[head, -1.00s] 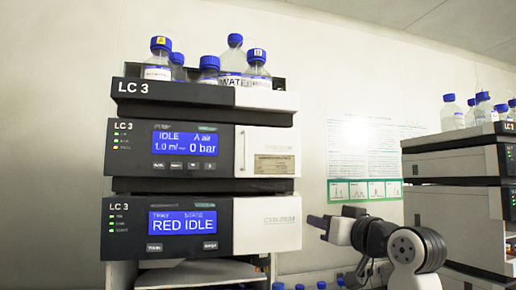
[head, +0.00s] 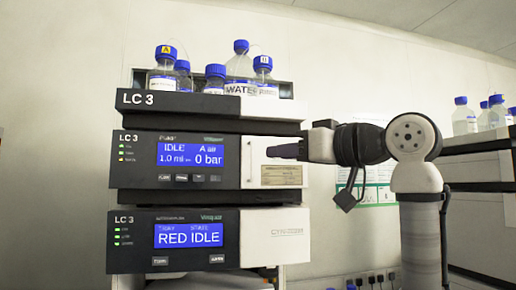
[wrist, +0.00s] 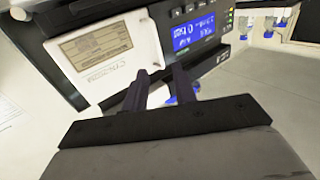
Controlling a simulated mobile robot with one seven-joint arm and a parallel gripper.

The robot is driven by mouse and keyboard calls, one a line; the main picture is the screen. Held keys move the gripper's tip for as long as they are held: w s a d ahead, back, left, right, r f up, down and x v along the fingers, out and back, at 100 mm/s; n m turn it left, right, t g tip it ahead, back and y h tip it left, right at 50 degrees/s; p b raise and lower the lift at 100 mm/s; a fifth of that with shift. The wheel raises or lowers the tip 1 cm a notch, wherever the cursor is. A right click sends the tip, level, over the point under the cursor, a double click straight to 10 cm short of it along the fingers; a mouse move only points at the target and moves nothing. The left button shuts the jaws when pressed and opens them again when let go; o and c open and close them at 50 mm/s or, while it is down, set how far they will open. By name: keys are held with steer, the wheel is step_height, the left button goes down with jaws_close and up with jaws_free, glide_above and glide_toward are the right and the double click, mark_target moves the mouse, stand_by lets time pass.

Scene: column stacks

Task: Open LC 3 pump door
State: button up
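The LC 3 pump (head: 150,160) is the middle module of the stack, with a blue screen reading IDLE and 0 bar. Its white door (head: 274,176) on the right looks shut, flush with the front. The door, with its label plate, also shows in the wrist view (wrist: 95,50). My gripper (head: 271,151) is in front of the door, its purple fingers pointing left across it. In the wrist view my gripper (wrist: 162,76) has its two fingers apart with nothing visibly between them. I cannot tell whether they touch the door.
A sampler module (head: 175,240) reading RED IDLE is below the pump. A solvent tray (head: 180,103) with several blue-capped bottles (head: 240,65) is on top. Another stack (head: 480,160) stands at the right. A poster (head: 375,195) hangs behind my arm.

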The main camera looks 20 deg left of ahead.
mark_target(258, 155)
steer(key=p+x, duration=0.2)
steer(key=x, duration=0.5)
steer(key=shift+a, duration=0.1)
jaws_close()
